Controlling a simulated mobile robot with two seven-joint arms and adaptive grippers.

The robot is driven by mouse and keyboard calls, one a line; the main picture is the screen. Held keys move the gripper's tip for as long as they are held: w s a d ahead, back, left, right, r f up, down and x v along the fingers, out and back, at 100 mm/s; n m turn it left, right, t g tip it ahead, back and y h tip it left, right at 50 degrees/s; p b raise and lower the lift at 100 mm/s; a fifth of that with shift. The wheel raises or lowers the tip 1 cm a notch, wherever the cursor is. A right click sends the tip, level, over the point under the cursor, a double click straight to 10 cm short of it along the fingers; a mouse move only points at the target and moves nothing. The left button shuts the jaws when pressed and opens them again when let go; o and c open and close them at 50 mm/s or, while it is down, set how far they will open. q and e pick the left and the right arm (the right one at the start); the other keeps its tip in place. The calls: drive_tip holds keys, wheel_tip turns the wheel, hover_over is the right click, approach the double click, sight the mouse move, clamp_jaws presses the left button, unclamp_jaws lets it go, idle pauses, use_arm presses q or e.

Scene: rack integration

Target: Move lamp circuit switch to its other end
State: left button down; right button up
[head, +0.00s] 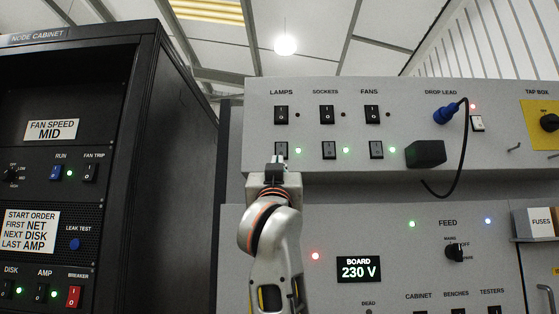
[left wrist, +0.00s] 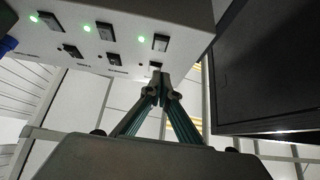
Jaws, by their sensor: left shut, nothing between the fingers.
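Which way each rocker is tipped is too small to tell. My right gripper is not in view.
SOCKETS (head: 326,115) and FANS (head: 371,114) switches sit to the right. A blue plug (head: 446,112) with a hanging black cable is further right. A black node cabinet (head: 170,150) stands left. The lower board (head: 300,225) lies below the panel.

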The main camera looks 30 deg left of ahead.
sight(279, 150)
use_arm(q)
drive_tip(key=p+x, duration=0.1)
drive_tip(key=x, duration=0.3)
drive_tip(key=f+p+x, duration=0.1)
drive_tip(key=p+x, duration=0.1)
drive_tip(key=x, duration=0.2)
drive_tip(key=w+p+x, duration=0.1)
drive_tip(key=x, duration=0.3)
drive_tip(key=shift+a+f+p, duration=0.1)
drive_tip(key=shift+a+p, duration=0.2)
drive_tip(key=shift+w+a+f, duration=0.15)
drive_tip(key=shift+w+a, duration=0.1)
drive_tip(key=shift+w, duration=0.15)
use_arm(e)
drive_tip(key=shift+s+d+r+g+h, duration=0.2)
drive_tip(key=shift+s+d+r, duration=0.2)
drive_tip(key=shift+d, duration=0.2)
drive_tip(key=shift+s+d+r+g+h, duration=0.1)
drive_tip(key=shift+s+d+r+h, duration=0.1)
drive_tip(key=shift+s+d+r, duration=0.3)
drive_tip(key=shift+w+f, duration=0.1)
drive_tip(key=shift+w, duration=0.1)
